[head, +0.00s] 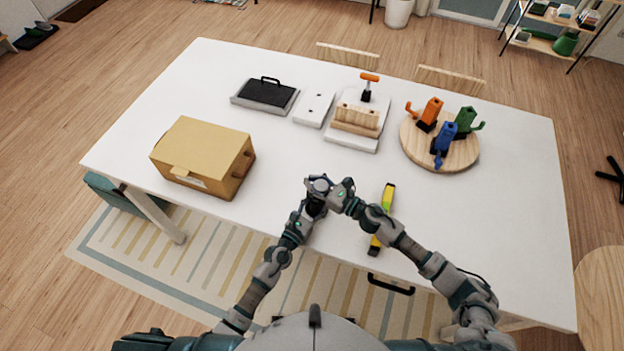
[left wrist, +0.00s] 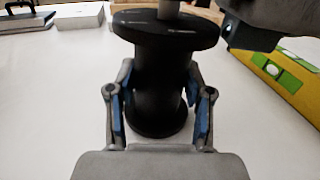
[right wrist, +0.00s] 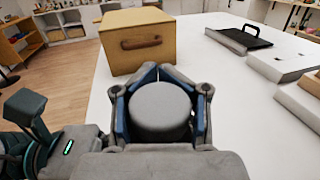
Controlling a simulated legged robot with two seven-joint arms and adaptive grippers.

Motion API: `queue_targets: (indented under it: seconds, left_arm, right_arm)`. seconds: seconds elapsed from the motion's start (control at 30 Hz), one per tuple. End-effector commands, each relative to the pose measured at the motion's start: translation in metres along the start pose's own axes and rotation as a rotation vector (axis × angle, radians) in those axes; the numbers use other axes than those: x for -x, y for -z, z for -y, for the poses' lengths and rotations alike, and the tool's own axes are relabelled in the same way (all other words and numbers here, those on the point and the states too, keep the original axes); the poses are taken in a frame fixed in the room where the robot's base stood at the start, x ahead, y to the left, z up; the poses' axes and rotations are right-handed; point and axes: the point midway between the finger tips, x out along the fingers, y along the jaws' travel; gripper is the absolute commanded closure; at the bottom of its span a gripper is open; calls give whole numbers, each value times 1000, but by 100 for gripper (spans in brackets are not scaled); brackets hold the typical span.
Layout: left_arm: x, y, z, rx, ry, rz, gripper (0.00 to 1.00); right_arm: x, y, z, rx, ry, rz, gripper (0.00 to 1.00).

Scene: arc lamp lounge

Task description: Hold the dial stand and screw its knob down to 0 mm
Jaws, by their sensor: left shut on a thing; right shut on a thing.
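The dial stand (left wrist: 158,85) is a black spool-shaped body with a wide round top flange, upright on the white table in the left wrist view. My left gripper (left wrist: 160,112) is shut around its waist, a finger on each side. The knob (right wrist: 160,108) is a grey round cap in the right wrist view. In the head view both grippers meet at the stand near the table's front edge, my right gripper (head: 328,187) over my left gripper (head: 314,204). They hide most of the stand. No scale reading is legible.
A yellow-green spirit level (head: 388,198) lies right of the stand. A black-topped plate (head: 266,94), a white plate (head: 314,108), a wooden block fixture (head: 356,118) and a round board (head: 462,154) with coloured tools stand farther back.

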Motion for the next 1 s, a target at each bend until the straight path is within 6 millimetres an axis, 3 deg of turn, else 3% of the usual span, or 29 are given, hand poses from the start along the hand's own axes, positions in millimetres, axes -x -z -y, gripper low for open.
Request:
queue_targets:
  seconds: [0.1,1.0]
  left_arm:
    - [1,0,-6,3,-12,1,100]
    - [2,2,-6,2,-12,-2,100]
  right_arm:
    - [2,-2,8,7,-12,0,100]
    - [2,0,4,-1,-201,4,100]
